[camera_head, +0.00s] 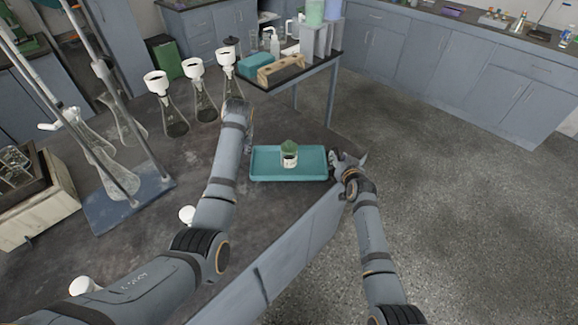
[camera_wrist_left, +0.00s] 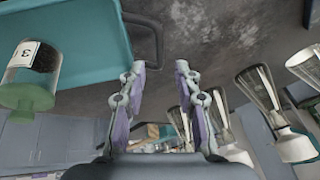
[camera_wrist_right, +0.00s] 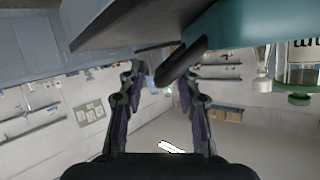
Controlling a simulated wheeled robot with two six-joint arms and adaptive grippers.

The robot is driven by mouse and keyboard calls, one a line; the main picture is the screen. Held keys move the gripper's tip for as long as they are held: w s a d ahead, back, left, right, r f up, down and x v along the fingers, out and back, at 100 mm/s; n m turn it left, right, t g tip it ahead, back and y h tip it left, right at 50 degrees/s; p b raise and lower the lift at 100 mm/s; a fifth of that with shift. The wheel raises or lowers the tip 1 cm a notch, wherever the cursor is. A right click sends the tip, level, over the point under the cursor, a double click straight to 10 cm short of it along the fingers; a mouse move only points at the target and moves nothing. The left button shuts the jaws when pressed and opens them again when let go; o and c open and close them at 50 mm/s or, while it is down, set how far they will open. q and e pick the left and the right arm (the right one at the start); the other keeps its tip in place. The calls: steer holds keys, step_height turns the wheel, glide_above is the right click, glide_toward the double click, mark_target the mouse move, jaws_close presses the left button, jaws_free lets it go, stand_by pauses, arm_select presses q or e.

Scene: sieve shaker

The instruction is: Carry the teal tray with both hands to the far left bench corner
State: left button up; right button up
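The teal tray (camera_head: 262,173) lies flat near the right edge of the dark bench, with a small white-labelled jar with a green top (camera_head: 289,160) standing upright on it. My left gripper (camera_head: 242,118) is beyond the tray's left end. In the left wrist view its fingers (camera_wrist_left: 161,68) are apart, with the tray's dark handle (camera_wrist_left: 157,40) just ahead and nothing held. My right gripper (camera_head: 348,160) is at the tray's right end. In the right wrist view its fingers (camera_wrist_right: 160,72) are apart, with the other dark handle (camera_wrist_right: 183,60) just ahead of the gap.
Several glass flasks with white funnels (camera_head: 203,100) stand beyond my left arm. A stand with a blue base (camera_head: 130,205) and an equipment box (camera_head: 30,205) occupy the bench's left. A side table (camera_head: 315,68) behind holds a teal box and wooden rack. Floor lies open at right.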

steer(key=v, duration=1.2)
steer(key=shift+f, duration=0.1)
